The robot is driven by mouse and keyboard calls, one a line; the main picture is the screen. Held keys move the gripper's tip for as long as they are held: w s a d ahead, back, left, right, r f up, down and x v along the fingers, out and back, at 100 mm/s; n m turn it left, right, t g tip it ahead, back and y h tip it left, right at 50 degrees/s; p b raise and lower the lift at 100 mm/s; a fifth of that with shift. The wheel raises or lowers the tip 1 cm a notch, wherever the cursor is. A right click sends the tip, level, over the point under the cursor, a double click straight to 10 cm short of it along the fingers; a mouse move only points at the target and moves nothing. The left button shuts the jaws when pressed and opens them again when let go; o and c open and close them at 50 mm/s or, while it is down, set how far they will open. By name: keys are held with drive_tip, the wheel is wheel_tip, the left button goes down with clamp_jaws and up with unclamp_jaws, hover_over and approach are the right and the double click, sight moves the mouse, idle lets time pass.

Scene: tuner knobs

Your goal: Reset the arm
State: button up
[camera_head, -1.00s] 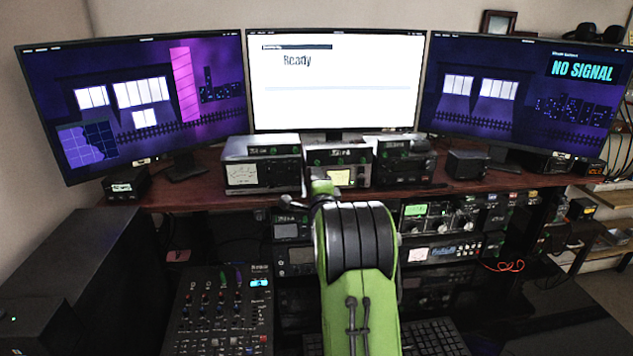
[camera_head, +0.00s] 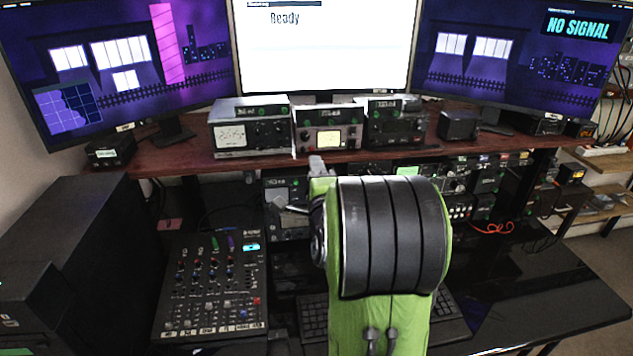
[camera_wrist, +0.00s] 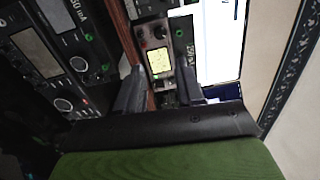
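My green and black arm (camera_head: 385,240) is raised in the middle of the head view, in front of the desk. My gripper (camera_wrist: 160,84) shows in the wrist view as two dark fingers set apart, with nothing between them. Beyond the gap is a radio unit with a lit yellow meter (camera_wrist: 158,64). In the head view the arm hides most of the gripper. The radio with the yellow meter (camera_head: 328,138) stands on the shelf beyond it, between two other radios (camera_head: 249,130) (camera_head: 396,126).
Three monitors (camera_head: 120,70) (camera_head: 320,45) (camera_head: 515,55) stand behind the radios. A mixer (camera_head: 212,285) and a keyboard (camera_head: 313,318) lie on the lower desk. More radio gear sits under the wooden shelf (camera_head: 185,160). A black cabinet (camera_head: 60,240) is at the left.

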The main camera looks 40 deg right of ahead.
drive_tip(key=shift+v, duration=0.8)
drive_tip(key=s+a+n+g+y+p, duration=0.3)
drive_tip(key=a+n+y, duration=0.5)
drive_tip(key=a+n, duration=0.85)
drive_tip(key=s+a+f+n+g+y, duration=0.1)
drive_tip(key=s+a+n+g, duration=0.2)
drive_tip(key=s, duration=0.5)
drive_tip(key=s+a+f+n+g+y+p, duration=0.1)
drive_tip(key=s+a+n+g, duration=0.2)
drive_tip(key=s+a+n, duration=0.2)
drive_tip(key=s+a, duration=0.2)
drive_tip(key=s, duration=0.2)
drive_tip(key=shift+s+a+f+n+g, duration=0.15)
drive_tip(key=shift+s+f+n+g, duration=0.05)
drive_tip(key=shift+s+n+g, duration=0.2)
drive_tip(key=shift+w, duration=0.1)
